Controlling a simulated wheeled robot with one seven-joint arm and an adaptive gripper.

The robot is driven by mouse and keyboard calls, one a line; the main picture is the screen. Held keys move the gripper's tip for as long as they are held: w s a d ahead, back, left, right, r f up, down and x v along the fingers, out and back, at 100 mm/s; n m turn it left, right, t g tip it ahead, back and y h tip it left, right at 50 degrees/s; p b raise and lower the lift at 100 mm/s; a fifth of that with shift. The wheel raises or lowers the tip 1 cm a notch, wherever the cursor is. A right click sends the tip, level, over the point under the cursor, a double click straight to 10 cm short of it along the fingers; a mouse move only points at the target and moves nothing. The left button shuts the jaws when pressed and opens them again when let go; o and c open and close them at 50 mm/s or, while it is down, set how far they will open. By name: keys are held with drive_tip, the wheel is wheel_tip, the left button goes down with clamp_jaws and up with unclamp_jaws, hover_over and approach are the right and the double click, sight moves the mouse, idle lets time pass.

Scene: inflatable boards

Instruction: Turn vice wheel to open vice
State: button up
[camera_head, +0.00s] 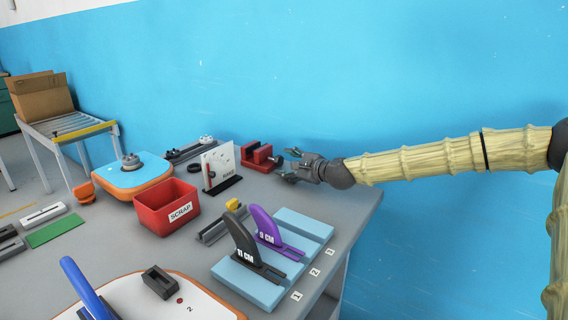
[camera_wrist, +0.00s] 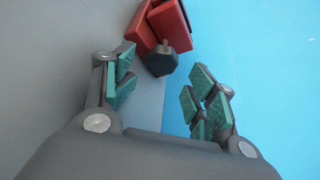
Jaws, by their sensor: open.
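The red vice (camera_head: 258,157) stands near the back right edge of the grey table. It also shows at the top of the wrist view (camera_wrist: 172,22). Its dark wheel (camera_wrist: 162,61) is at the near end of the vice, facing my gripper. In the head view the wheel is hard to make out. My gripper (camera_head: 291,164) is just right of the vice, reaching in from the right. In the wrist view my gripper (camera_wrist: 163,85) is open and empty, with green finger pads apart on either side. The wheel lies ahead of the fingertips, closer to the left finger, and seems not touched.
A white board (camera_head: 217,166) on a dark base stands left of the vice. A red SCRAP bin (camera_head: 167,207) sits further left. Purple (camera_head: 266,226) and black (camera_head: 241,239) fins stand on a light blue block in front. The blue wall (camera_head: 330,70) is close behind.

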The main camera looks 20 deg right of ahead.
drive_tip(key=shift+a+r+v, duration=0.15)
drive_tip(key=shift+r+v, duration=0.05)
drive_tip(key=shift+v, duration=0.9)
drive_tip(key=shift+a+r+v, duration=0.1)
drive_tip(key=shift+r+v, duration=0.1)
drive_tip(key=shift+v, duration=0.9)
